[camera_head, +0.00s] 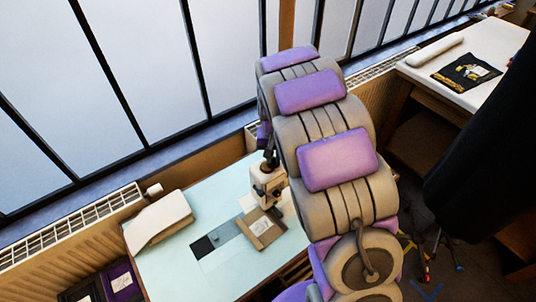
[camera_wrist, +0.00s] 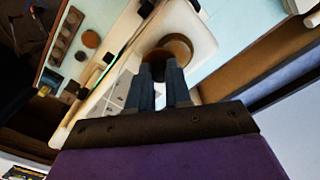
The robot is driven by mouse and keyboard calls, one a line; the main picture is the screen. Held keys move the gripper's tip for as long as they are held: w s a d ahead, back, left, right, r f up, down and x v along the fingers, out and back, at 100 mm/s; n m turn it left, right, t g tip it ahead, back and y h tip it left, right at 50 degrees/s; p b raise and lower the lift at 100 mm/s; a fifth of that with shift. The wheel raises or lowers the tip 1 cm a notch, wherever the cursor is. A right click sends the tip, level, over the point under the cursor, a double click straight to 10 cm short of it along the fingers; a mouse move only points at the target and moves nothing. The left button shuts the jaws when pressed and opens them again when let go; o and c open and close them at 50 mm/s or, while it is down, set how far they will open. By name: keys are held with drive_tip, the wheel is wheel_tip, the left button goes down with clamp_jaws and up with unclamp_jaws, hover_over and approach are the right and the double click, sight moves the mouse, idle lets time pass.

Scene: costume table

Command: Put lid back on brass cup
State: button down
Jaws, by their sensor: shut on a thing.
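In the wrist view my gripper (camera_wrist: 165,68) has its two dark blue-grey fingers close together, shut on a small dark knob-like piece (camera_wrist: 164,54) at their tips. A round brown, brass-toned piece (camera_wrist: 180,45) lies right beyond the tips, over a pale board. I take it for the lid, the brass cup or both, one over the other; the fingers hide part of it and I cannot tell whether they touch. In the head view I cannot make out the gripper, lid or cup; my arm covers the middle of the picture.
The pale teal table (camera_head: 180,270) carries a beige machine (camera_head: 268,185) and a white rounded item (camera_head: 158,220). A second table (camera_head: 500,45) stands at the upper right. Windows and a radiator (camera_head: 70,235) run behind. The wrist view shows a wooden holder (camera_wrist: 65,33) and a dark round piece (camera_wrist: 91,39).

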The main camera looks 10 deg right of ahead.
sight(264, 166)
drive_tip(key=shift+a, duration=1.95)
drive_tip(key=shift+d+r, duration=0.1)
drive_tip(key=shift+d, duration=2)
drive_tip(key=shift+a+p, duration=0.3)
drive_tip(key=shift+a, duration=1.75)
drive_tip(key=shift+d, duration=0.8)
drive_tip(key=shift+s+a, duration=0.1)
drive_tip(key=shift+a, duration=0.3)
drive_tip(key=shift+d, duration=0.1)
drive_tip(key=shift+d, duration=0.45)
